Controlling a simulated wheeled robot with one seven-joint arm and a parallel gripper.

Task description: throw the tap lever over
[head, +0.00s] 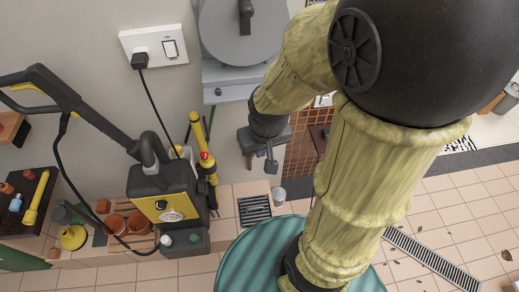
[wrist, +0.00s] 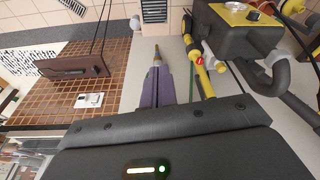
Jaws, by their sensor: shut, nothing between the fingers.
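A yellow upright fitting (head: 209,167) stands by the wall behind the yellow-and-black machine, with a small red part (head: 204,156) on it. The red part also shows in the wrist view (wrist: 200,60), on the yellow fitting (wrist: 204,80); it may be the tap lever, but its shape is too small to make out. My gripper (head: 271,166) points down, to the right of the fitting and apart from it. In the wrist view its fingers (wrist: 157,62) are together and empty, left of the red part.
The yellow-and-black machine (head: 165,205) stands left of the fitting, with its dark hose and handle near it. A grey cabinet (head: 235,82) is on the wall above. A floor grate (head: 254,209) and a small cup (head: 279,195) are below my gripper. A teal round surface (head: 245,262) is in front.

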